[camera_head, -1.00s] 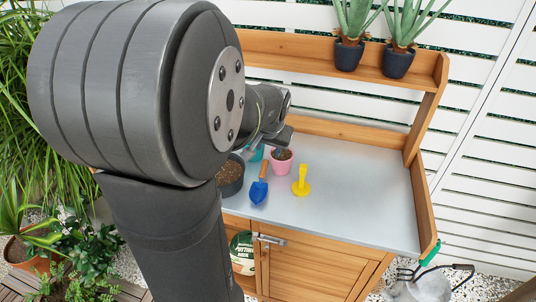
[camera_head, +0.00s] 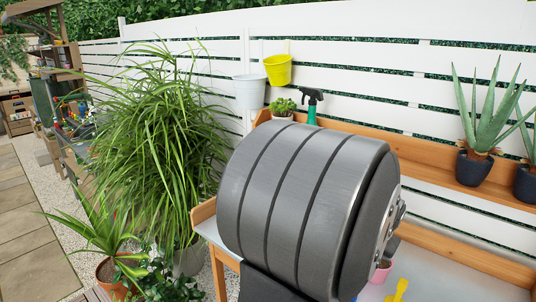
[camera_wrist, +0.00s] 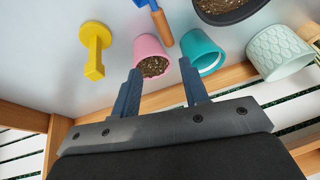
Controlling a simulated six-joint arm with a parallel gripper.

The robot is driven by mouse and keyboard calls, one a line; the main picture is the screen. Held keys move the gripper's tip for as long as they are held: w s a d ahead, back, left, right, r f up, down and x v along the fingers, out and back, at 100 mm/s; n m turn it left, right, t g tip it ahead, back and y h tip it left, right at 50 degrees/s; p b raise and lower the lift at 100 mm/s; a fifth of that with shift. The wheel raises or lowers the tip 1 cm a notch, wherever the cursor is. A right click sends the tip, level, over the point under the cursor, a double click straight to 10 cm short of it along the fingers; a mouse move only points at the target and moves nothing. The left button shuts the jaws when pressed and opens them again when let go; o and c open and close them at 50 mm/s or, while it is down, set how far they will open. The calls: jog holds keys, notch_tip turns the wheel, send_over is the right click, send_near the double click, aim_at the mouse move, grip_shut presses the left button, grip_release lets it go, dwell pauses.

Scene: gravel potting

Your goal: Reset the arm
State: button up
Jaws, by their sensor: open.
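My gripper (camera_wrist: 164,88) is open and empty in the wrist view, its two blue-grey fingers apart. A pink pot (camera_wrist: 151,52) with soil in it shows just beyond the fingertips, near the left finger. A teal pot (camera_wrist: 203,50) lies beyond the right finger, its opening facing the camera. I cannot tell whether a finger touches either pot. In the head view my arm hides the gripper, and part of the pink pot (camera_head: 381,271) shows at its right edge.
A yellow tool (camera_wrist: 95,45), a blue trowel (camera_wrist: 162,25), a dark bowl of soil (camera_wrist: 228,15) and a pale green patterned pot (camera_wrist: 280,52) are on the grey bench top. A wooden shelf (camera_head: 440,165) with potted plants runs along the back. A spray bottle (camera_head: 312,108) stands left on it.

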jog(key=x, duration=0.9)
jog(key=shift+s+f, duration=0.15)
jog(key=shift+f, duration=0.1)
jog(key=shift+r, duration=0.3)
